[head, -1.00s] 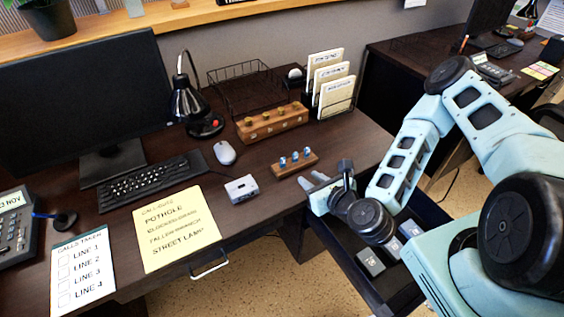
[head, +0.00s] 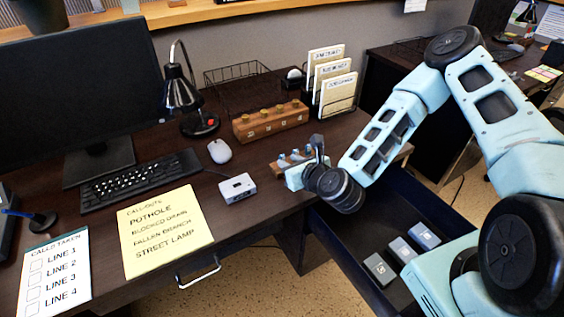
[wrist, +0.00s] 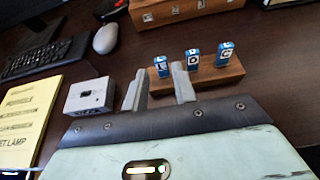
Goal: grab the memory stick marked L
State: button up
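Three blue-and-white memory sticks stand upright in a small wooden block (wrist: 205,76). In the wrist view the left stick (wrist: 161,66) has a mark that may be L but is too small to read surely; the middle stick (wrist: 193,56) looks marked O and the right stick (wrist: 225,54) C. My gripper (wrist: 159,82) is open and empty, its two grey fingers pointing at the block. The left stick shows in the gap between the fingertips, apart from them. In the head view my gripper (head: 292,172) hides part of the block (head: 277,166).
A small grey-white box with a port (head: 237,188) sits left of my gripper. A lamp (head: 185,95) is at the back. An open drawer (head: 350,245) with several boxes lies below right.

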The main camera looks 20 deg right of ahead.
jog(key=x, duration=0.2)
jog(key=p+x, duration=0.1)
jog(key=x, duration=0.2)
jog(key=shift+w+f, duration=0.15)
jog(key=shift+f, duration=0.3)
grip_shut()
